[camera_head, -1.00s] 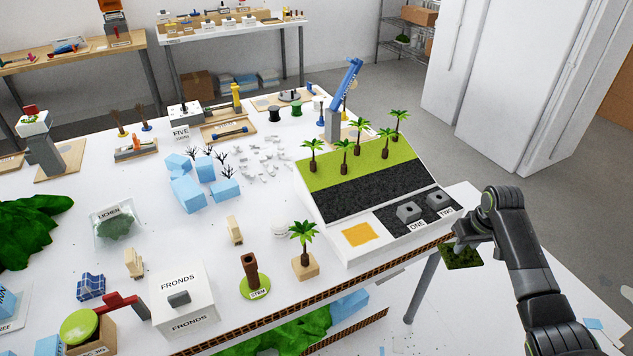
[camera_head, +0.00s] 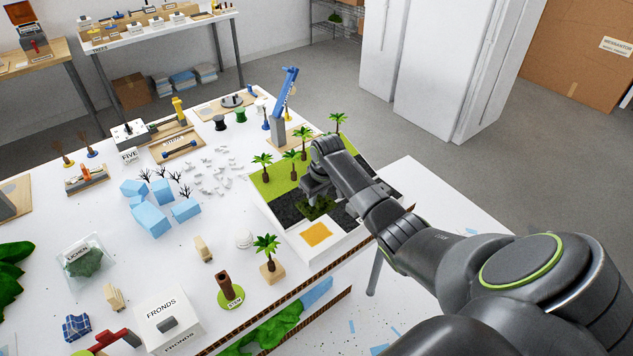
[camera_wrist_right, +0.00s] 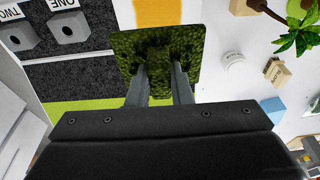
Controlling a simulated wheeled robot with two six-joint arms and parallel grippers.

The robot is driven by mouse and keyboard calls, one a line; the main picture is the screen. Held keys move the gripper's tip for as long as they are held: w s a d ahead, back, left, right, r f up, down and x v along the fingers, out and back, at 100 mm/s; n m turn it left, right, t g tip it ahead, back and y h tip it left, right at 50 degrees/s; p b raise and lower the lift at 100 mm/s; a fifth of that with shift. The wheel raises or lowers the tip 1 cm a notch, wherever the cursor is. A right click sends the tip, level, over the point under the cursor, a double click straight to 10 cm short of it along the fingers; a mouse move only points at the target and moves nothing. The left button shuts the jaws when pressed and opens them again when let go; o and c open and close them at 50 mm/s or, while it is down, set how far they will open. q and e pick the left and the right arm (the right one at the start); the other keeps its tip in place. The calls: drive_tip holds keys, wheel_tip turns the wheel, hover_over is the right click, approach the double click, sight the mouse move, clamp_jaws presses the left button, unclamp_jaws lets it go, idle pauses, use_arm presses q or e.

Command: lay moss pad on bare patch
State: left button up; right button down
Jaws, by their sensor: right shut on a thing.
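The moss pad (camera_head: 318,208) is a dark green, rough square held in my right gripper (camera_head: 316,194). In the wrist view the two fingers (camera_wrist_right: 159,88) are shut on a raised part of the moss pad (camera_wrist_right: 185,45). The pad is over the landscape board, by the dark gravel strip; its exact height is hard to tell. A flat orange-yellow patch (camera_head: 316,234) with a white border, perhaps the bare patch, lies just in front of it. The patch also shows beyond the pad in the wrist view (camera_wrist_right: 158,12). My left gripper is not in view.
Small palms (camera_head: 290,156) stand on the board's green strip, close to my right arm. Grey blocks marked ONE (camera_wrist_right: 67,28) and TWO (camera_wrist_right: 18,35) sit beside the patch. A potted palm (camera_head: 268,250), a stem (camera_head: 228,290) and a FRONDS box (camera_head: 168,312) stand nearby.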

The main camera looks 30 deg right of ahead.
drive_tip(key=shift+r, duration=0.25)
drive_tip(key=shift+p, duration=0.55)
wheel_tip(320, 180, down, 2)
drive_tip(key=shift+f+b, duration=0.1)
drive_tip(key=shift+b, duration=0.7)
drive_tip(key=shift+f+b, duration=3.55)
drive_tip(key=shift+f, duration=1.75)
drive_tip(key=shift+p, duration=0.4)
drive_tip(key=shift+f, duration=0.6)
drive_tip(key=c, duration=1.2)
unclamp_jaws()
drive_tip(key=shift+r, duration=0.1)
